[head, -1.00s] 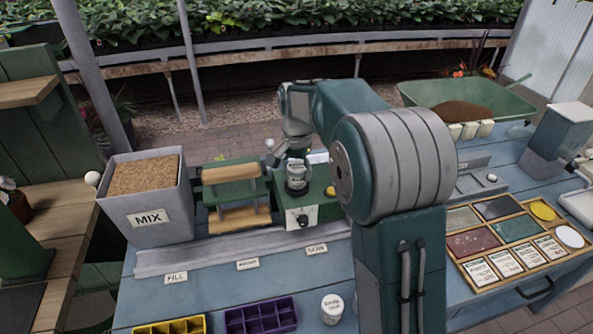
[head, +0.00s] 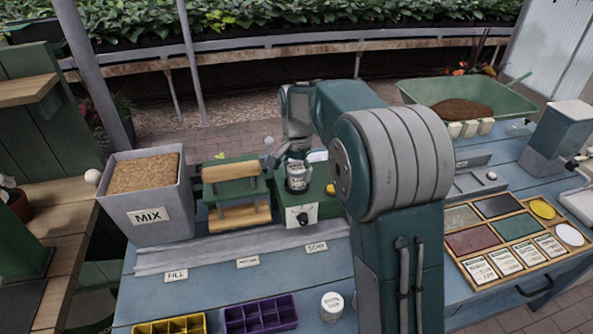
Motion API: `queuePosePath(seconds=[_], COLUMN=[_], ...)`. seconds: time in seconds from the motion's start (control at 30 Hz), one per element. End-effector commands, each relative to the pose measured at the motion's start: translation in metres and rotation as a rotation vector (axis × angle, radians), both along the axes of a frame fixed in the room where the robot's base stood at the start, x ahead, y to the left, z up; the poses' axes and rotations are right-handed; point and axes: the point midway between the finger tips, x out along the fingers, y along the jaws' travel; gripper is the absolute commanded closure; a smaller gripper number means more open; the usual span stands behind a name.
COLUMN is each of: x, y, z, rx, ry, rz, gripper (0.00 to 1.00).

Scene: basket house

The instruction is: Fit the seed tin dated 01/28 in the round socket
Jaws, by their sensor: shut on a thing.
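My gripper (head: 296,164) points down over the green box with a knob (head: 306,213), in the middle of the bench. It is shut on a small labelled tin (head: 297,183), which is upright at the top of this box. I cannot read the date on its label. Whether the tin is in a socket or just above it cannot be told, as no socket opening shows. Another white-lidded tin (head: 332,306) stands apart at the front of the bench.
A grey MIX bin (head: 160,214) and a green press-like stand (head: 237,190) are to the left. Yellow (head: 170,326) and purple (head: 260,314) trays lie in front. A wooden tray of cards and coloured tiles (head: 473,244) is right.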

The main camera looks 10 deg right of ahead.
Motion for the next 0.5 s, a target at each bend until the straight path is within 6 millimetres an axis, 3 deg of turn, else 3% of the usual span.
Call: queuePosePath(seconds=[0.47,0.5], x=[0.0000,0.0000], y=[0.0000,0.0000], z=[-0.0036,-0.0036], rx=[0.000,0.000], ry=[0.000,0.000], rz=[0.000,0.000], gripper=[0.80,0.28])
